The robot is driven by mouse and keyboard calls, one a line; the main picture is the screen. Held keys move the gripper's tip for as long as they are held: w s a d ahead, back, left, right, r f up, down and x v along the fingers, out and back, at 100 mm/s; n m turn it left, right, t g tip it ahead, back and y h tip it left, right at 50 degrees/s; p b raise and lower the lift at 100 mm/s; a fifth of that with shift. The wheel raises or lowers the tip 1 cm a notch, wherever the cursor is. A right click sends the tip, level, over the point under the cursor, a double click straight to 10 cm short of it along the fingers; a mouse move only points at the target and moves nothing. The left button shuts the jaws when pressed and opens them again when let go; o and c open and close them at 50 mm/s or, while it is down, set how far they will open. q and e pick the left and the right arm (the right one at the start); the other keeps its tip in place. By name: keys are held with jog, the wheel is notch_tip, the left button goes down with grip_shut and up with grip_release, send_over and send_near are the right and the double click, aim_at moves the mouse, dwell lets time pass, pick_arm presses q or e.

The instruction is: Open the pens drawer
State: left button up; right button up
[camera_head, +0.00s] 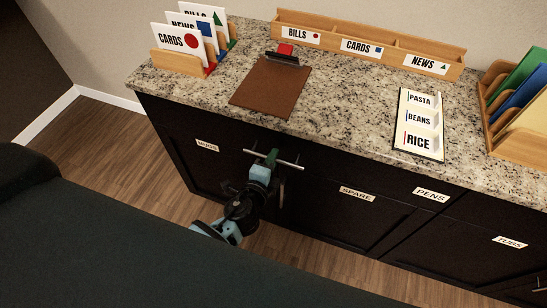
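The PENS label (431,194) is on the dark upper cabinet front, just under the counter edge at the right of centre. A horizontal silver bar handle (292,165) is farther left on the upper front. I cannot tell from the dark seams whether it belongs to the same drawer as the label. My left gripper (271,157) is at the middle of this bar, its green fingertips overlapping it. Whether the fingers are closed on the bar is not clear. No drawer front visibly stands out. My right gripper is not in view.
A vertical handle (282,194) is below my gripper. On the granite counter (345,100) are a clipboard (270,88), a list board (419,123) and wooden holders.

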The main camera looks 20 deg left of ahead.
pick_arm(q)
jog(key=shift+w+f, duration=0.1)
jog(key=shift+w, duration=0.55)
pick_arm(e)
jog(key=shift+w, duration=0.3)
pick_arm(q)
grip_shut()
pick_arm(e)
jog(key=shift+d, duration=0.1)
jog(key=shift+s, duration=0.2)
pick_arm(q)
jog(key=shift+f, duration=0.1)
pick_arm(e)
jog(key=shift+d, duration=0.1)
